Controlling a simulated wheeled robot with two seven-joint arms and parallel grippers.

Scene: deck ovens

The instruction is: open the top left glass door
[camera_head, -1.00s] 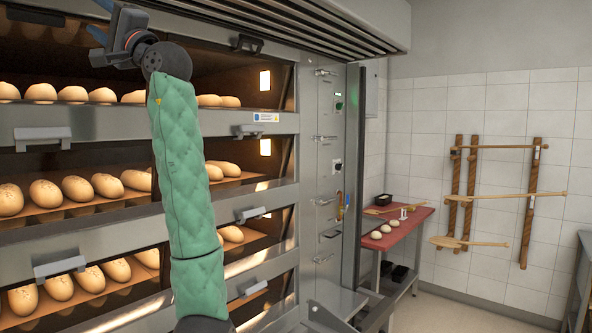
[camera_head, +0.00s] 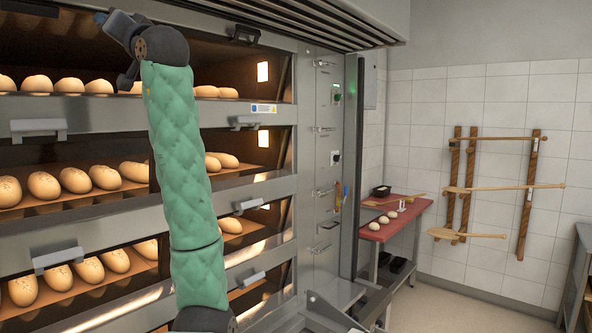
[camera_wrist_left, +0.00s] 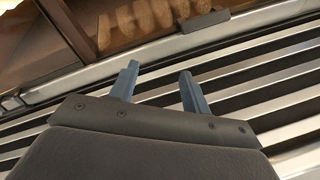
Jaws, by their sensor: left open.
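The top left glass door (camera_head: 50,50) is closed at the upper left in the head view, with bread rolls behind it. Its handle is cut off above that view. The left wrist view shows a dark bar handle (camera_wrist_left: 204,20) on a metal door edge, beside glass with bread behind it. My left gripper (camera_wrist_left: 160,82) is open and empty in that view, its two blue fingers apart and short of the handle, not touching it. In the head view my left gripper (camera_head: 112,22) is partly hidden by its wrist and sits in front of the top left door. My right gripper is not in view.
A slatted vent hood (camera_head: 300,20) juts out above the ovens. Other door handles (camera_head: 38,128) stick out below. A control panel (camera_head: 325,150) stands right of the doors. A red-topped table (camera_head: 400,220) with dough is farther right. The floor on the right is clear.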

